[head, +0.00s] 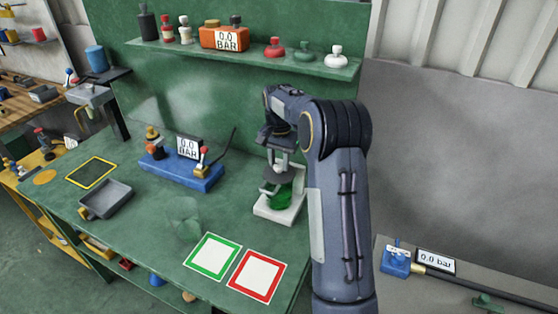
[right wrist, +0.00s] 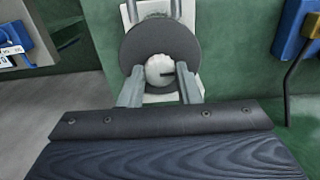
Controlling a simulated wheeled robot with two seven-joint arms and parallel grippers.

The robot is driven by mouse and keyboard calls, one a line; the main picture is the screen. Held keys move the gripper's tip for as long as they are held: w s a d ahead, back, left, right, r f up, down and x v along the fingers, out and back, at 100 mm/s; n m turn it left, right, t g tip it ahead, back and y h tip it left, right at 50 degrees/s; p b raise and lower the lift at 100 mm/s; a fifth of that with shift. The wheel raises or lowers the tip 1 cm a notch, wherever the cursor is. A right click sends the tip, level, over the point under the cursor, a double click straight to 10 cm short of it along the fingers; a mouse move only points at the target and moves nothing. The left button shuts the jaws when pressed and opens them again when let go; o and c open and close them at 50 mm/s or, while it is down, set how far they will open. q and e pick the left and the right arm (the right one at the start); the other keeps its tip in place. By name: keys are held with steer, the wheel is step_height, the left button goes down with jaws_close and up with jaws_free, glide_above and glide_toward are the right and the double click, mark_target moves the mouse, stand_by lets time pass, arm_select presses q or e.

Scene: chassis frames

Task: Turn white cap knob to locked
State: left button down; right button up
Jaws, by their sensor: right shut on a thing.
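The white cap knob (right wrist: 160,70) shows in the right wrist view as a round white top with a short dark line on its right part. A dark grey disc (right wrist: 138,45) surrounds it. My right gripper (right wrist: 162,88) is shut on the knob, with one finger on each side. In the head view my right gripper (head: 277,174) points down over a green body (head: 281,198) on a white base (head: 272,213). The fingers and arm partly hide the knob there. My left gripper is not in view.
A blue gauge block (head: 190,175) stands left of the white base on the green bench. A grey tray (head: 105,200) lies farther left. Green-framed (head: 213,256) and red-framed (head: 257,276) pads lie in front. A shelf (head: 240,58) with small knobs runs behind.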

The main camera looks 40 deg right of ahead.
mark_target(279, 165)
steer(key=o, duration=1)
step_height(279, 165, up, 8)
steer(key=shift+f+b, duration=0.2)
steer(key=shift+b, duration=0.3)
steer(key=shift+r, duration=0.15)
